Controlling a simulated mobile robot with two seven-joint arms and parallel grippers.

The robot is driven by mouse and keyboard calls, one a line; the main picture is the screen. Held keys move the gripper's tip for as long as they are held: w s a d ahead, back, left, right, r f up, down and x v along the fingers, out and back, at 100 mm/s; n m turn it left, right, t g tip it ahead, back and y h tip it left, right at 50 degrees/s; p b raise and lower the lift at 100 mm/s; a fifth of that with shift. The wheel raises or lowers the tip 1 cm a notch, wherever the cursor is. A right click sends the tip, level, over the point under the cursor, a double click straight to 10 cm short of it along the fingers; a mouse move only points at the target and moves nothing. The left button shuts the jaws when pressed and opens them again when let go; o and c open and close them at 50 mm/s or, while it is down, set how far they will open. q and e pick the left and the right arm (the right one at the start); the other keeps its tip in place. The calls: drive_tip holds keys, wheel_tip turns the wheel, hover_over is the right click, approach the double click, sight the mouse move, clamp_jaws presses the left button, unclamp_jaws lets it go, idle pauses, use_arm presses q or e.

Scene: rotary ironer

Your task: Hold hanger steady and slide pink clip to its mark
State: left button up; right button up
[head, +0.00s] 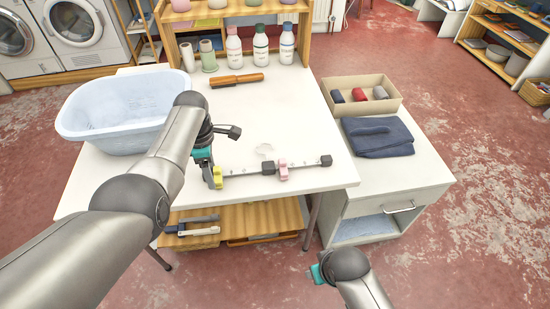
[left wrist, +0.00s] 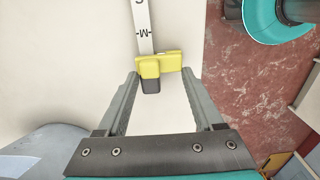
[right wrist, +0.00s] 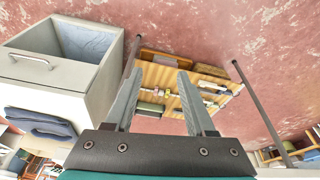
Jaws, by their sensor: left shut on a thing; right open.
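The hanger is a pale marked bar (head: 242,170) lying along the front of the white table, with a dark middle block (head: 268,168) and a dark right end (head: 326,160). The pink clip (head: 283,171) is on the bar just right of the middle block. A yellow clip (head: 218,177) is at the left end. My left gripper (left wrist: 160,73) is shut on the yellow clip at the hanger's end; an M shows on the bar (left wrist: 144,30) beyond it. My right gripper (right wrist: 157,80) is open and empty, in front of the table, away from the hanger.
A blue basin (head: 125,115) stands at the table's left. Bottles (head: 260,46) and an orange-brown tool (head: 237,79) are at the back. A box of rolls (head: 345,83) and folded dark cloth (head: 378,137) lie on the right-hand cabinet. Table around the pink clip is clear.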

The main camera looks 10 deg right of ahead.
drive_tip(key=w+a+r+m, duration=0.1)
drive_tip(key=w+a+r, duration=0.2)
drive_tip(key=w+r, duration=0.95)
drive_tip(key=t, duration=0.1)
approach(283, 161)
drive_tip(key=shift+m, duration=0.4)
drive_tip(key=x, duration=0.8)
drive_tip(key=shift+c, duration=0.2)
clamp_jaws()
